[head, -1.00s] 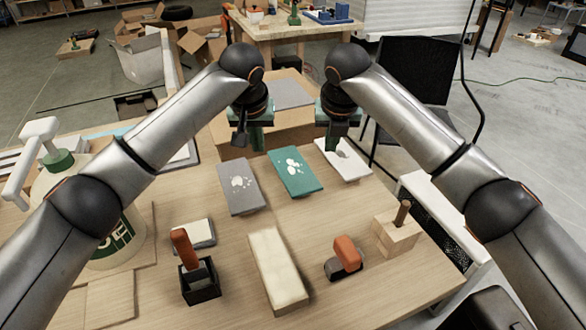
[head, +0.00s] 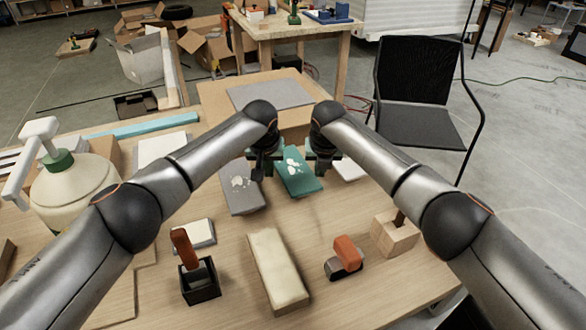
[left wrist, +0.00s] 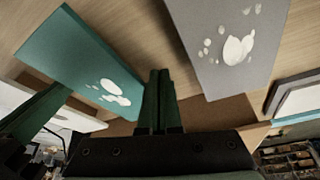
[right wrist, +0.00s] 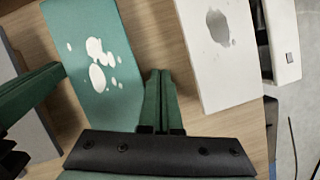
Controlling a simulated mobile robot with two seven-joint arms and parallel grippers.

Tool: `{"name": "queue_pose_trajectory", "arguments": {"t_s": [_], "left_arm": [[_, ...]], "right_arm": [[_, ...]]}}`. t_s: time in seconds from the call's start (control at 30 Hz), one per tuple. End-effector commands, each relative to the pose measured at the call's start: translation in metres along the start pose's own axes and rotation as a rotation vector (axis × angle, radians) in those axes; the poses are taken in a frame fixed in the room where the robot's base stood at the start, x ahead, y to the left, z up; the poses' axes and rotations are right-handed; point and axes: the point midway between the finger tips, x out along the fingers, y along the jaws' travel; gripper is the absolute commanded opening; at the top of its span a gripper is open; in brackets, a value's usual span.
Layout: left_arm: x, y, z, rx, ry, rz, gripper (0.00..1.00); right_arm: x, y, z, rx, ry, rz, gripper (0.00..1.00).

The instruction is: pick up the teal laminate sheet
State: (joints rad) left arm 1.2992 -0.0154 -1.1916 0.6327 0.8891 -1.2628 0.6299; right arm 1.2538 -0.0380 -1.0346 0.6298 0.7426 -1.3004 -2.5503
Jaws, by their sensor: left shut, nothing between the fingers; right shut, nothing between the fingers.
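The teal laminate sheet (head: 297,172) lies flat on the wooden table with white blotches on its top. It also shows in the left wrist view (left wrist: 85,65) and the right wrist view (right wrist: 95,50). My left gripper (head: 262,170) is shut and empty, over the gap between the teal sheet and the grey sheet (head: 240,190). My right gripper (head: 322,168) is shut and empty, over the gap between the teal sheet and the white sheet (head: 349,169). In the wrist views, the left fingers (left wrist: 158,88) and right fingers (right wrist: 158,88) stand apart from the teal sheet's sides.
A long cream block (head: 277,272) lies in front. A black box with an orange-handled tool (head: 199,282), an orange-and-grey tool (head: 345,260) and a wooden block (head: 395,235) stand nearby. A cardboard box (head: 225,90) is behind. A large jug (head: 75,195) is at left.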

Motion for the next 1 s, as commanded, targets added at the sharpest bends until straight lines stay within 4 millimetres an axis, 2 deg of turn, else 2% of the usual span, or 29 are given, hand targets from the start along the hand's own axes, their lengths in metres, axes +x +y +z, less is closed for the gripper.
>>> {"name": "queue_pose_trajectory", "arguments": {"t_s": [0.37,1.0], "left_arm": [[0.000,0.002,0.000,-0.001,0.000,0.001,0.00],[-0.001,0.018,-0.001,0.001,0.003,0.009,0.00]], "right_arm": [[-0.001,0.003,0.000,0.000,0.000,0.001,0.00],[-0.001,0.018,0.001,-0.001,-0.003,0.008,0.00]]}}
